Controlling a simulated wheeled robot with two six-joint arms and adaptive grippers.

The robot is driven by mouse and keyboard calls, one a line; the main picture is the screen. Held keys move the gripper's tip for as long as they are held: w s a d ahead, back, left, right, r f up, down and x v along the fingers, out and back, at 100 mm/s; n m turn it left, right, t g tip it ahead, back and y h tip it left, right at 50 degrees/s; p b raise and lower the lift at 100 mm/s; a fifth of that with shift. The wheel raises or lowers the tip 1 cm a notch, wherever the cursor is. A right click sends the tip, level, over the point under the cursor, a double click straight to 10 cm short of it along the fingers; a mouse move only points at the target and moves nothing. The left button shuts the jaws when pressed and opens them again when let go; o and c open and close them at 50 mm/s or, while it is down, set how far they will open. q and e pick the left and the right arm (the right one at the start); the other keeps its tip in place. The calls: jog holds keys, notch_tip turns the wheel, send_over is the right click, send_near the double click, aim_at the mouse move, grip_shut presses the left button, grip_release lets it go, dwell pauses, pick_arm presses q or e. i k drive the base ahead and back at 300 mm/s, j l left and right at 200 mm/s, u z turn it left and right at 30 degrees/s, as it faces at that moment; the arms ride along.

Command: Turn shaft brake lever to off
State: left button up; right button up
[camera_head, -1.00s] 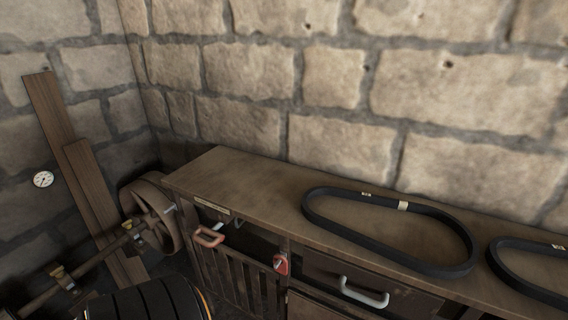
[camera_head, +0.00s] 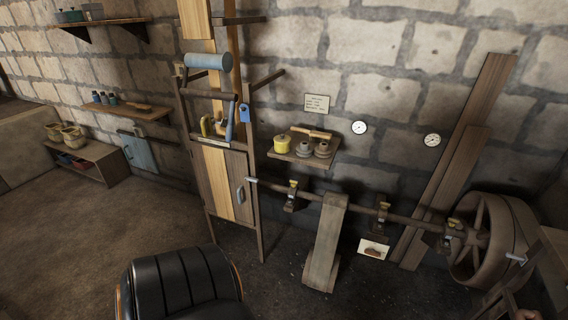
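A long shaft (camera_head: 405,217) runs along the stone wall in bearings with yellow-topped fittings. A large spoked wheel (camera_head: 481,235) sits at its right end. A broad grey-brown band (camera_head: 326,245) hangs from the shaft's middle to the floor. A small pale metal handle (camera_head: 516,258) shows in front of the wheel. I cannot tell whether it is the shaft brake lever or in which position that lever stands. Neither of my grippers is in view.
A small shelf (camera_head: 307,151) with a yellow pot (camera_head: 282,144) is above the shaft. Two planks (camera_head: 467,130) lean on the wall. The floor at left (camera_head: 85,235) is clear.

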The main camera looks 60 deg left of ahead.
aim_at(372, 252)
jog(key=u, duration=0.9)
